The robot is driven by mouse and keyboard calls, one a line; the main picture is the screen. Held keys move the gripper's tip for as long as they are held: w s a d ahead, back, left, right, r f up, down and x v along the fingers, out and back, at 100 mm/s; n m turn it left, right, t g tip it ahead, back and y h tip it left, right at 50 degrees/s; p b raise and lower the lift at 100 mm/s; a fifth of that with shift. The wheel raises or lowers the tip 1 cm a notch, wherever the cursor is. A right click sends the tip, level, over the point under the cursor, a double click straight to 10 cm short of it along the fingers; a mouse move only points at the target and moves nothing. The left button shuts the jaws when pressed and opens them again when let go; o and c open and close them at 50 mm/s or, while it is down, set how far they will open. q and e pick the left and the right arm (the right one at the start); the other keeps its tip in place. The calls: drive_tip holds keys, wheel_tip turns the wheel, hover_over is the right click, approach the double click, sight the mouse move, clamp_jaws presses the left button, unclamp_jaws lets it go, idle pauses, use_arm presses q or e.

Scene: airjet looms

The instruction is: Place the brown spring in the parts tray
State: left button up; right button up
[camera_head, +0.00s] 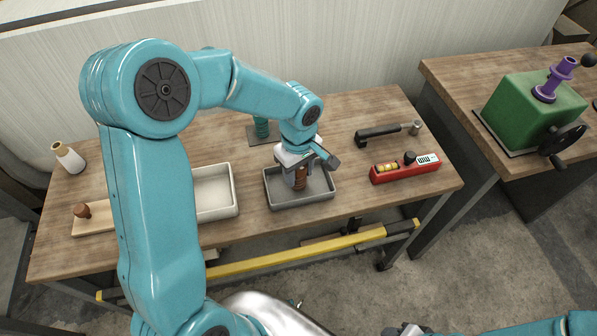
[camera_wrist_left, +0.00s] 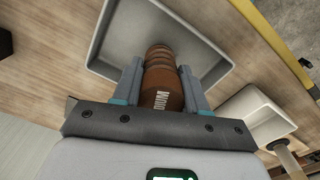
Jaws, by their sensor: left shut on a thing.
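The brown spring (camera_head: 300,178), a ribbed brown cylinder with white lettering, is held between the fingers of my left gripper (camera_head: 297,180). It also shows in the left wrist view (camera_wrist_left: 161,88), with a finger of the left gripper (camera_wrist_left: 160,85) on each side. The gripper points down over a shallow grey tray (camera_head: 315,198), and the spring's far end shows against the tray's inside in the wrist view (camera_wrist_left: 108,52). I cannot tell whether the spring touches the tray floor. My right gripper (camera_head: 403,330) shows only in part at the bottom edge.
A cream tray (camera_head: 222,208) stands left of the grey one, partly behind my left arm. A red level-like tool (camera_head: 405,169) and a dark-handled tool (camera_head: 385,134) lie to the right. A bottle (camera_head: 68,157) and a wooden board with a knob (camera_head: 90,224) are at left.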

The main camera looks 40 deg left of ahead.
use_arm(q)
drive_tip(key=shift+f, duration=0.45)
drive_tip(key=shift+f, duration=0.1)
drive_tip(key=o, duration=1.1)
